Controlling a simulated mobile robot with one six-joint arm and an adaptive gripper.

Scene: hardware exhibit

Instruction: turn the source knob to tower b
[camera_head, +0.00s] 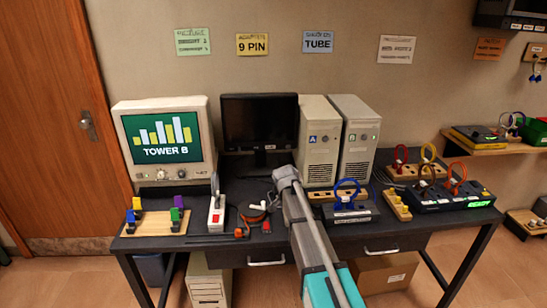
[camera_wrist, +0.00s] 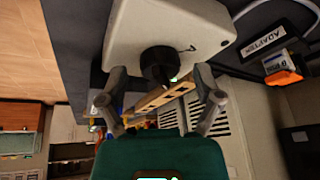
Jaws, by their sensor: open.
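In the wrist view a pale box (camera_wrist: 205,30) carries a round black knob (camera_wrist: 158,62) with a small green light beside it. My gripper (camera_wrist: 161,74) is open, with one finger on each side of the knob. I cannot tell whether the fingers touch it. The knob's pointer and setting cannot be read. In the head view my arm hides the box and knob. The old monitor (camera_head: 165,138) there reads "TOWER B" under a bar chart. Tower A (camera_head: 319,142) and the second tower, tower B (camera_head: 359,140), stand side by side at the back.
A dark flat monitor (camera_head: 259,122) stands behind my arm. A wooden rack (camera_head: 154,221) with coloured plugs is at the left, and a white power strip (camera_head: 215,214) is beside it. Black boxes with coloured cables (camera_head: 452,192) fill the right side.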

